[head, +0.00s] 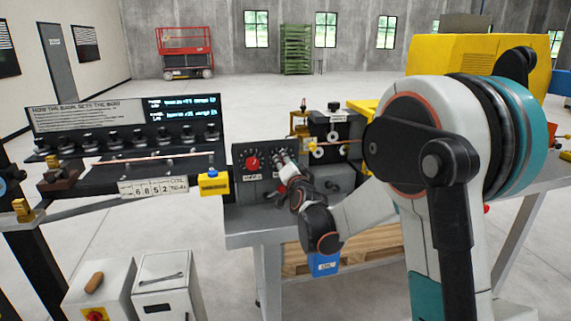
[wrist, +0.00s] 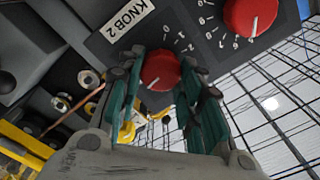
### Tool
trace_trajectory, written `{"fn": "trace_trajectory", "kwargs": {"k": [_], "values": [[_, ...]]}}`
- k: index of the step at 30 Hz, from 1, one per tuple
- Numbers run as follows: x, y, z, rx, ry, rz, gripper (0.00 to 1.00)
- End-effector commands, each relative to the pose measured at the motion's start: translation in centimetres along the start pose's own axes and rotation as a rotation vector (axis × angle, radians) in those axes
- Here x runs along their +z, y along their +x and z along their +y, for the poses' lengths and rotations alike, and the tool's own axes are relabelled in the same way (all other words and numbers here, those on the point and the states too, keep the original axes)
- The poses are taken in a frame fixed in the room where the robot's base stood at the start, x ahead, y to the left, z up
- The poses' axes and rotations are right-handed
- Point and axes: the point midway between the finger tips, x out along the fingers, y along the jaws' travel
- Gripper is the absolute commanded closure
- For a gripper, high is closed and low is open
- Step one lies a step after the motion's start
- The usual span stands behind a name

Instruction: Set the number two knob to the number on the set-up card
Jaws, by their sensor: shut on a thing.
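My gripper (wrist: 160,95) has its green fingers on both sides of a red knob (wrist: 160,68), shut on it. The label KNOB 2 (wrist: 130,20) stands beside this knob. The knob's white pointer line points to the lower left in the wrist view; small dial marks show around its upper right, too small to read surely. In the head view my gripper (head: 283,168) is at the dark knob panel (head: 237,185) and hides the held knob. A white card (head: 153,187) with digits looking like 6 8 5 2 hangs at the bench front; I cannot tell if it is the set-up card.
A second red knob (wrist: 250,14) sits close to my fingers; a red knob (head: 252,162) also shows left of my gripper in the head view. A yellow box (head: 213,182) is left of the panel. Rollers and a copper tube (head: 338,142) lie behind my gripper.

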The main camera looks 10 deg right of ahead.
Motion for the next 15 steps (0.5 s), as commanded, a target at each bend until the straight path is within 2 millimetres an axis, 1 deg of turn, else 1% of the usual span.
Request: {"fn": "trace_trajectory", "kwargs": {"k": [14, 15], "values": [[0.03, -0.01, 0.03, 0.0, 0.011, 0.0, 0.9], [0.03, -0.01, 0.03, 0.0, 0.011, -0.001, 0.57]]}}
